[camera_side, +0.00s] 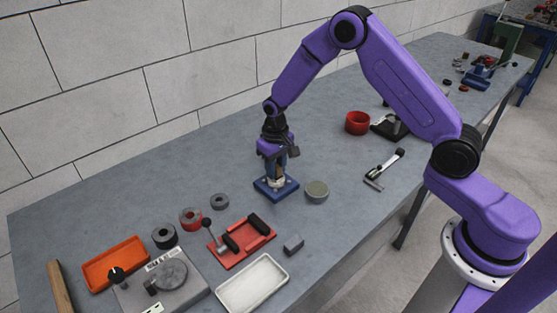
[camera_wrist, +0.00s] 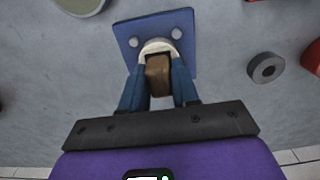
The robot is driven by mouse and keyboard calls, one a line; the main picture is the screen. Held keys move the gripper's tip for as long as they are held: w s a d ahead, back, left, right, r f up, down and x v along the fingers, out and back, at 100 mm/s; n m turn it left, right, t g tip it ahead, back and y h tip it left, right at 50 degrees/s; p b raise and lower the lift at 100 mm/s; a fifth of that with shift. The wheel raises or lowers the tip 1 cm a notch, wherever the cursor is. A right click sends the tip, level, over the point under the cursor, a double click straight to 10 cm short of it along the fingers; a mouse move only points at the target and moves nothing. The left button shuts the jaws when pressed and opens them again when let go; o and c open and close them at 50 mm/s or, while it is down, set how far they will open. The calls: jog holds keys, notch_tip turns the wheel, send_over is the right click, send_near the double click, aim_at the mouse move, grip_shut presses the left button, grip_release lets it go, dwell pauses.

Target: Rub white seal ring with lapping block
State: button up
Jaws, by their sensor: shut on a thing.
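My gripper (camera_side: 276,170) points down over a blue square base plate (camera_side: 262,190) near the middle of the bench. In the wrist view its two blue fingers (camera_wrist: 158,82) are shut on a brown block (camera_wrist: 158,75), which I take to be the lapping block. The white seal ring (camera_wrist: 150,46) sits on the blue plate (camera_wrist: 184,22), between two round bolt heads. The block's far end overlaps the ring's opening and hides part of it. I cannot tell whether block and ring touch. In the side view the ring (camera_side: 276,184) shows just under the fingers.
A round grey-green-topped dish (camera_side: 317,191) stands close right of the plate. Grey rings (camera_side: 219,201), a red fixture with black rollers (camera_side: 240,243), a white tray (camera_side: 230,294) and an orange tray (camera_side: 92,275) lie towards the front left. A red cup (camera_side: 357,123) stands behind right.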

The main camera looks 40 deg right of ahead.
jog(key=shift+s+a, duration=0.25)
jog(key=shift+a, duration=0.25)
jog(key=shift+s+a, duration=0.2)
jog(key=shift+a, duration=0.3)
jog(key=shift+w+d, duration=0.3)
jog(key=shift+d, duration=0.4)
jog(key=shift+w+d, duration=0.25)
jog(key=shift+d, duration=0.4)
jog(key=shift+w+d, duration=0.3)
jog(key=shift+d, duration=0.4)
notch_tip(320, 180, up, 8)
jog(key=shift+s+a+r, duration=0.1)
jog(key=shift+a, duration=0.05)
